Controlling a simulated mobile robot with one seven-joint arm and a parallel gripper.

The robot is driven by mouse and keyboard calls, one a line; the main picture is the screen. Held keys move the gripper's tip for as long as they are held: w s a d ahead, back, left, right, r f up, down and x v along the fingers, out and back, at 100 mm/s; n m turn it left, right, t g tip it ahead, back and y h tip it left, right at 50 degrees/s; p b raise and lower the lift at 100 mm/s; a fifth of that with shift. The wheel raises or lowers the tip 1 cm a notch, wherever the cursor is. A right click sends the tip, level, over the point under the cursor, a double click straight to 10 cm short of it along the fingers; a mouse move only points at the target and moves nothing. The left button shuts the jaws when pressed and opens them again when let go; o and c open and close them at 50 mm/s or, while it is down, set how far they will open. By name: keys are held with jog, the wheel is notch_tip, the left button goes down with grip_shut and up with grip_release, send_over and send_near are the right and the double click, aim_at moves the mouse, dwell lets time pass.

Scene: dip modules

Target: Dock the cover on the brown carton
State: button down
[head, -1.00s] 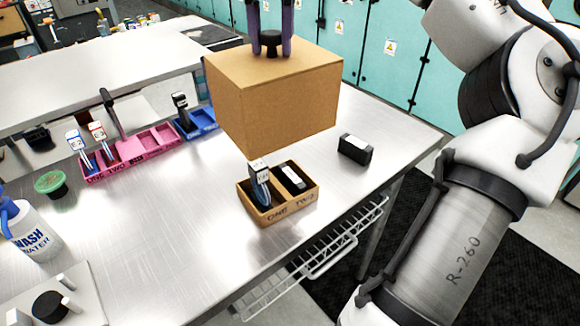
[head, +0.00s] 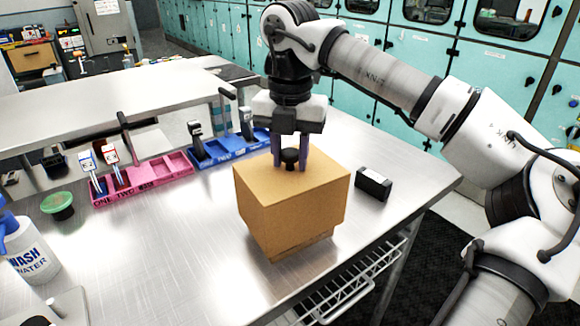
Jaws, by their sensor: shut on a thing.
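The cover (head: 296,208) is a large tan cardboard box with a black knob (head: 290,157) on top. My gripper (head: 290,162), with purple fingers, is shut on the knob from above. The cover is upright and sits over the brown carton (head: 306,249), of which only a thin lower strip shows beneath the cover's bottom edge. The carton's compartments and contents are hidden. I cannot tell whether the cover rests fully on the carton.
A black block (head: 373,184) lies just right of the cover. A pink tray (head: 142,183) and a blue tray (head: 228,148) with upright tools stand behind left. A green-lidded pot (head: 58,206) and wash bottle (head: 30,250) are at left. The table's front edge is close to the cover.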

aim_at(290, 169)
jog(key=shift+f, duration=1.7)
jog(key=shift+f, duration=0.3)
jog(key=c, duration=1)
grip_release()
jog(key=shift+r, duration=0.1)
jog(key=shift+c, duration=0.2)
jog(key=shift+r, duration=0.1)
jog(key=shift+r+p, duration=0.35)
jog(key=shift+r, duration=0.05)
notch_tip(290, 169, up, 12)
jog(key=shift+f+b, duration=0.2)
jog(key=shift+b, duration=0.35)
